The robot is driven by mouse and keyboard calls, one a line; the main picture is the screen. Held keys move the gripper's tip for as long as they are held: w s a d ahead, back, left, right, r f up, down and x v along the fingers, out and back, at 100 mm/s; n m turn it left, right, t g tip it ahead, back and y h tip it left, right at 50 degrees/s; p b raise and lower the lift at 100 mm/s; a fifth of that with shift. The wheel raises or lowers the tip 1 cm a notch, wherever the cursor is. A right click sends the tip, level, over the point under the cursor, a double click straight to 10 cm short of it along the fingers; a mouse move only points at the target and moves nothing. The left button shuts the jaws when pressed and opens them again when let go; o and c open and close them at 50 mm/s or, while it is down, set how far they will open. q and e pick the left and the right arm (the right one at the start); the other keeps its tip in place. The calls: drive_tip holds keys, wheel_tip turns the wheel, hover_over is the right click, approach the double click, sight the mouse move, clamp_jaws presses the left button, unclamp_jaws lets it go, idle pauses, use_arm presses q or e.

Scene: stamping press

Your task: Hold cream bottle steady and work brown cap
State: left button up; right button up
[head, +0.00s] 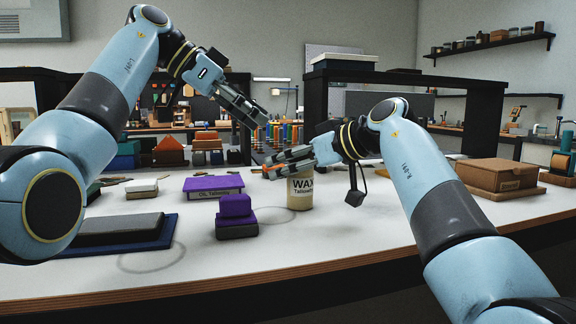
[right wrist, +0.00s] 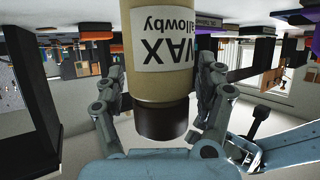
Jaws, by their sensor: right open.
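The cream bottle (head: 300,196) stands upright on the white table, with a label reading WAX. Its brown cap (right wrist: 163,121) shows in the right wrist view, which is upside down; in the head view my right gripper hides it. My right gripper (head: 274,166) is at the top of the bottle, with its fingers open. In the right wrist view one finger is on each side of the bottle (right wrist: 150,88), and I cannot tell whether either touches it. My left gripper (head: 262,117) is in the air above and left of the bottle, apart from it; its jaw opening is unclear.
A purple block on a grey base (head: 236,216) stands left of the bottle, with a purple box (head: 213,187) behind it. A dark slab on a blue mat (head: 118,229) lies at left. A brown box (head: 497,175) sits at right. The table front is clear.

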drive_tip(key=shift+x, duration=0.8)
clamp_jaws()
idle(0.5)
idle(0.9)
drive_tip(key=c, duration=1.3)
unclamp_jaws()
clamp_jaws()
drive_tip(key=shift+f+p, duration=0.25)
drive_tip(key=shift+p, duration=0.3)
